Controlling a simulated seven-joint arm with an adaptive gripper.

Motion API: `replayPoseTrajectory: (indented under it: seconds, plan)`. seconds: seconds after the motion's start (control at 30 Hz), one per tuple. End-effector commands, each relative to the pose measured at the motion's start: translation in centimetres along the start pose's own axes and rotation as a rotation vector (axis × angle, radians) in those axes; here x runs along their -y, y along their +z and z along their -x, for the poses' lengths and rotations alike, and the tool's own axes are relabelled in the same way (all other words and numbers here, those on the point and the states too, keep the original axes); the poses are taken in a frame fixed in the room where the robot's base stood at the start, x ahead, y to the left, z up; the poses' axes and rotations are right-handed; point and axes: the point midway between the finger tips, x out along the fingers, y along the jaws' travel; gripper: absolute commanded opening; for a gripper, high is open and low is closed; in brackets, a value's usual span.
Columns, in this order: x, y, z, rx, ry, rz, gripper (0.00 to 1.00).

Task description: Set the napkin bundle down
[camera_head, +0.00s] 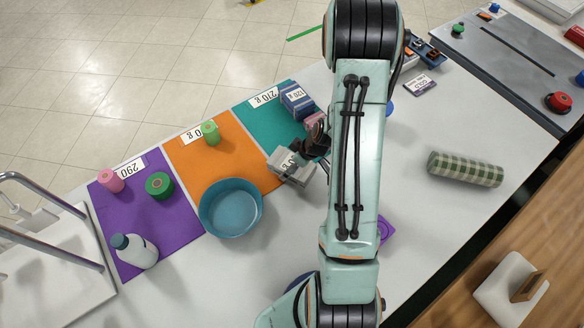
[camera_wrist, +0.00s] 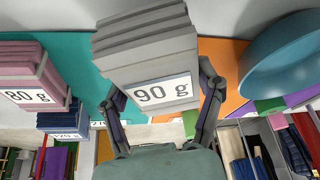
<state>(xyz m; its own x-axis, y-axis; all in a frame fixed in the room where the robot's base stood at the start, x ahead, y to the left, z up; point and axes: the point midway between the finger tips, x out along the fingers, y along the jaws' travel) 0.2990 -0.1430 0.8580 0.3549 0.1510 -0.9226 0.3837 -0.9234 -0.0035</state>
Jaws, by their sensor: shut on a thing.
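The grey napkin bundle (camera_head: 285,168) with a "90 g" label is held between the fingers of my gripper (camera_head: 318,150), near where the orange mat (camera_head: 215,165) and teal mat (camera_head: 262,115) meet. In the wrist view the stacked bundle (camera_wrist: 150,45) fills the upper middle. A finger of my gripper (camera_wrist: 160,108) lies on each side of it. Whether the bundle touches the surface is unclear. A pink bundle (camera_head: 313,122) marked 80 g and a blue bundle (camera_head: 294,102) marked 120 g stand on or near the teal mat. My arm hides part of the table.
A blue bowl (camera_head: 231,208) overlaps the orange mat's lower edge. A green cylinder (camera_head: 210,133) stands on the orange mat. The purple mat (camera_head: 160,213) holds a pink spool (camera_head: 111,181), a green roll (camera_head: 159,186) and a white bottle (camera_head: 135,251). A checkered roll (camera_head: 465,168) lies right.

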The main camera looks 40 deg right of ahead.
Motion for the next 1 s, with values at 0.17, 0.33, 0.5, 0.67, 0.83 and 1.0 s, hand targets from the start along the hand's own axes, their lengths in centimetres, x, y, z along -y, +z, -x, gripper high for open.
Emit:
replayPoseTrajectory:
  seconds: [0.17,0.33,0.5,0.67,0.83,1.0]
  plan:
    - [0.0,0.9,-2.1,0.001,-0.001,-0.001,0.29]
    - [0.0,0.9,-2.2,0.0,0.001,0.0,0.29]
    - [0.0,1.0,-2.4,0.0,0.0,-0.001,0.29]
    - [0.0,1.0,-2.4,0.0,0.001,-0.001,0.93]
    - [0.0,1.0,-2.4,0.0,0.001,-0.001,0.93]
    - [0.0,0.9,-2.1,0.0,0.001,-0.001,0.93]
